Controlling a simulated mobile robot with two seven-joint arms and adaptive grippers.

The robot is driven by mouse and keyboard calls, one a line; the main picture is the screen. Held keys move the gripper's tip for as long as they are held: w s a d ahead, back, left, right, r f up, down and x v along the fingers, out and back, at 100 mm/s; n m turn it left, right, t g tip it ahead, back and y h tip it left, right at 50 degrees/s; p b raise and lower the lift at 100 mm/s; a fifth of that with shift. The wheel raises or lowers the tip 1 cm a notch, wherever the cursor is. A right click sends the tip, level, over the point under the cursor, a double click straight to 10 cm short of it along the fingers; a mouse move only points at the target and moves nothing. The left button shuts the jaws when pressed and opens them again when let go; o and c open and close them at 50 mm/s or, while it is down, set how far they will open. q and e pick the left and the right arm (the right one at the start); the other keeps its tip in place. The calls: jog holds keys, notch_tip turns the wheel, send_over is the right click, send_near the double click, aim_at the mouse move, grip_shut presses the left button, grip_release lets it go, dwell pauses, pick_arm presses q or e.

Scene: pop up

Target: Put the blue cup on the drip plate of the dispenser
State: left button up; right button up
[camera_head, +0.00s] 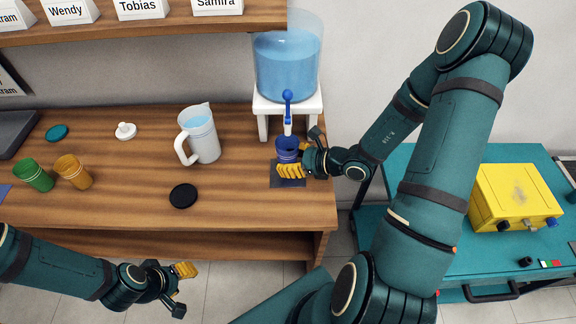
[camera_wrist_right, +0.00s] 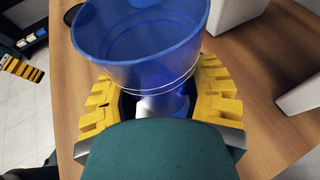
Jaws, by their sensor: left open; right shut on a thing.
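The blue cup (camera_head: 287,146) is upright in my right gripper (camera_head: 291,166), just below the blue tap (camera_head: 287,110) of the water dispenser (camera_head: 287,68). The yellow fingers are shut around the cup's sides; in the right wrist view the cup (camera_wrist_right: 140,45) fills the space between them, with its open rim facing up. The dark square drip plate (camera_head: 288,181) lies under the cup and fingers, partly covered by them. Whether the cup touches the plate I cannot tell. My left gripper (camera_head: 177,285) is open and empty, in front of the wooden counter.
A water pitcher (camera_head: 201,137), black coaster (camera_head: 183,195), orange cup (camera_head: 75,172) and green cup (camera_head: 35,176) stand left on the counter (camera_head: 130,205). A yellow box (camera_head: 515,196) sits on a teal cart at right.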

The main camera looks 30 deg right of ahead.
jog(key=shift+f, duration=1.45)
jog(key=shift+b, duration=0.35)
jog(key=shift+f, duration=0.2)
jog(key=o, duration=1.2)
jog(key=shift+r, duration=0.1)
